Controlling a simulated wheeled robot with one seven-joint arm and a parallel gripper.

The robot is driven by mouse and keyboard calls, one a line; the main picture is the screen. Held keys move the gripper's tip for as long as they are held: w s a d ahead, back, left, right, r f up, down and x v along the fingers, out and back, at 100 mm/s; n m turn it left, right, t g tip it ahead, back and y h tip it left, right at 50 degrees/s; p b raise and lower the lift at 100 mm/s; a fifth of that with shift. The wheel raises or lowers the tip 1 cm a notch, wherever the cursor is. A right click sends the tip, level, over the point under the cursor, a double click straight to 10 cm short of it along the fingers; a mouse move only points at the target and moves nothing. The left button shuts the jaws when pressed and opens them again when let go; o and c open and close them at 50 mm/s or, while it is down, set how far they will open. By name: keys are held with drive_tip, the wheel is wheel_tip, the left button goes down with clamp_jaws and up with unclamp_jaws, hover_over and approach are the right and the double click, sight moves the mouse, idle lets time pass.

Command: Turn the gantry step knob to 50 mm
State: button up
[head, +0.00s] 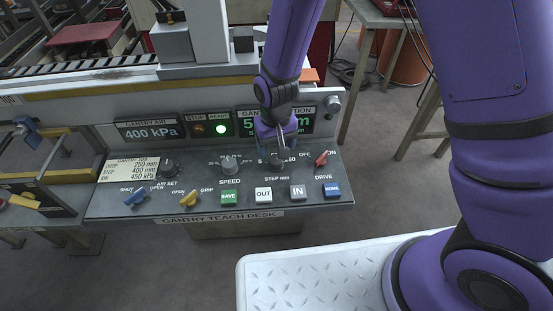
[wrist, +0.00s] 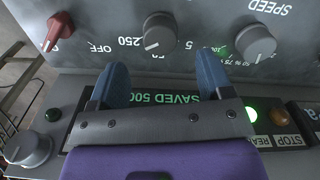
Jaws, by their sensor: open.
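The gantry step knob (wrist: 160,35) is a grey round knob on the sloped desk panel, above "STEP mm" in the head view. In the wrist view its scale shows 250 on the left and a 5 on the right, with a partly hidden label below. A pale mark seems to lie on its lower-left side; its exact setting is unclear. My gripper (wrist: 163,80) is open, with blue fingers spread and nothing between them. The fingertips are near the knob, apart from it in the wrist view. In the head view my gripper (head: 277,142) partly covers the knob (head: 279,158).
The speed knob (head: 230,165) is left of the step knob and the red drive switch (head: 321,158) right, in the head view. Save, OUT, IN and HOME buttons line the front edge. The green display (wrist: 150,97) reads "SAVED 500". A green lamp (head: 220,129) is lit.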

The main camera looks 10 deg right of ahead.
sight(276, 159)
drive_tip(key=shift+f, duration=3.1)
drive_tip(key=c, duration=0.9)
